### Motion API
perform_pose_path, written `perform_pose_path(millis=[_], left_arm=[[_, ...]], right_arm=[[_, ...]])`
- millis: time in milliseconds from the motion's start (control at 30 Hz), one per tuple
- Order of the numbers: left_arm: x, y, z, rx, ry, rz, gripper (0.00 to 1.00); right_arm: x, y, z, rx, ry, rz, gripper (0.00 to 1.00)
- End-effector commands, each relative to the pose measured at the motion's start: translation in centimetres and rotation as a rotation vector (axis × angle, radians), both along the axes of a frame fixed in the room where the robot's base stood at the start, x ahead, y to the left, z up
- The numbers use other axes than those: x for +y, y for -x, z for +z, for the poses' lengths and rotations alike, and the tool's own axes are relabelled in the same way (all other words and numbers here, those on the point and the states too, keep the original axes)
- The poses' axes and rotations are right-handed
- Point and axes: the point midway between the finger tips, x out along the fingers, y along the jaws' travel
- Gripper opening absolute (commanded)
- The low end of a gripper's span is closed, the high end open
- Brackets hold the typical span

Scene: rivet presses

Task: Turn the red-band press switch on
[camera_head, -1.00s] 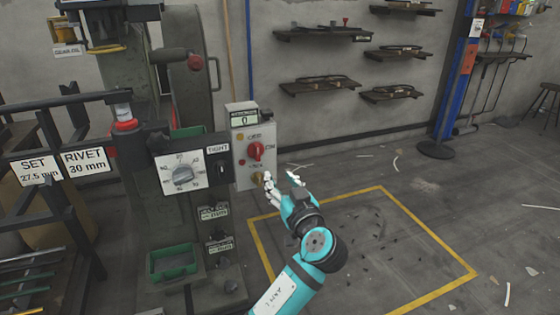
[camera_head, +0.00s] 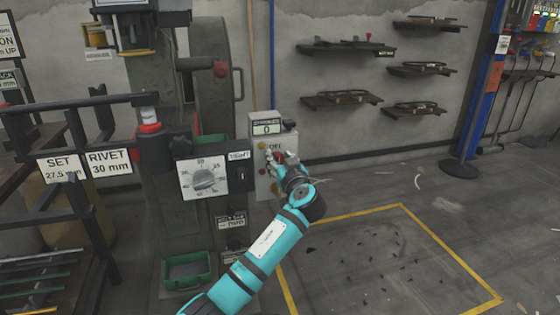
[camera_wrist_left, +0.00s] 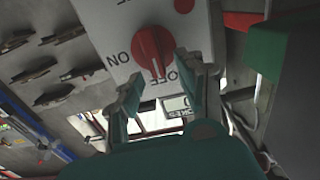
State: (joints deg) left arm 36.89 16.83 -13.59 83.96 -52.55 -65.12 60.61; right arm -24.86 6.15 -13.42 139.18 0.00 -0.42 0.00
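The red rotary switch (camera_wrist_left: 153,48) is on a light grey box (camera_head: 263,126), with ON and OFF printed beside it. The wrist view is upside down; there the knob's pale line seems to run toward OFF. My left gripper (camera_head: 277,158) is in front of the box and hides most of the knob in the head view. In the wrist view its fingers (camera_wrist_left: 158,84) are apart, with the knob just beyond their tips; contact cannot be told. The press (camera_head: 208,135) beside the box has a red band (camera_head: 149,127). My right gripper is not in view.
A dial panel (camera_head: 203,177) marked TIGHT sits left of the box. A strokes counter (camera_head: 267,127) reading 0 tops the box. A green tray (camera_head: 187,270) is low on the press. Wall shelves (camera_head: 346,48) are behind; the yellow-outlined floor at right is mostly clear.

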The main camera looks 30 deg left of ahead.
Motion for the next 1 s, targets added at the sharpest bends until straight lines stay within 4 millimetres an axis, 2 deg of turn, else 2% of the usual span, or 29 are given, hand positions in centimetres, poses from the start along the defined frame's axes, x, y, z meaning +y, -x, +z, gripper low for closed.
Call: perform_pose_path(millis=[300, 600, 1000], left_arm=[[0.24, -0.21, -0.03, 0.001, 0.001, 0.000, 0.38], [0.22, -0.20, -0.03, 0.001, 0.001, 0.000, 0.01], [0.15, -0.26, 0.01, 0.023, -0.018, -0.001, 0.00]], right_arm=[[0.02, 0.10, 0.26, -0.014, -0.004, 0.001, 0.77], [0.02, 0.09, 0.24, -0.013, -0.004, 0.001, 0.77], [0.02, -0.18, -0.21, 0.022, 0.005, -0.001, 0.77]])
